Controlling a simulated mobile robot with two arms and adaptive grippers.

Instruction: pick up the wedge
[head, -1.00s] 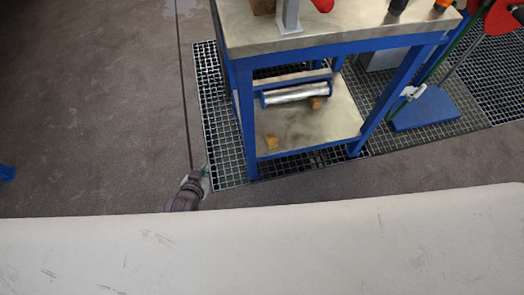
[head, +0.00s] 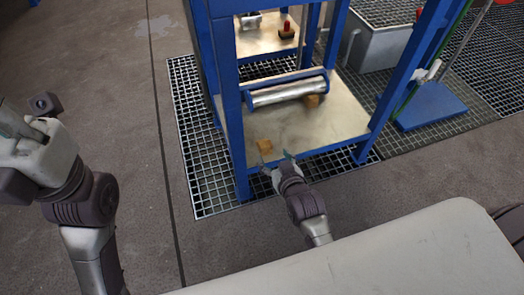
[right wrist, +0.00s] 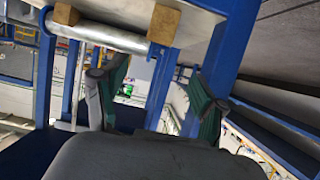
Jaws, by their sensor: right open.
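Two small tan wooden blocks lie on the metal lower shelf of the blue stand. One wedge-like block (head: 264,146) is near the shelf's front edge; the other block (head: 312,101) is against the roller's right end. My right gripper (head: 276,163) is open and empty at the shelf's front edge, just short of the nearer block. In the right wrist view its fingers (right wrist: 150,92) are spread apart, and wooden blocks show beyond them at the top (right wrist: 164,23). My left gripper (head: 22,125) is at the left edge, partly cut off; its jaws are unclear.
The blue stand (head: 243,150) has legs on both sides of the shelf opening. A metal roller (head: 288,92) in a blue cradle lies on the shelf (head: 335,125). Floor grating (head: 205,165) surrounds it. A blue plate (head: 432,106) lies at right. The floor at left is open.

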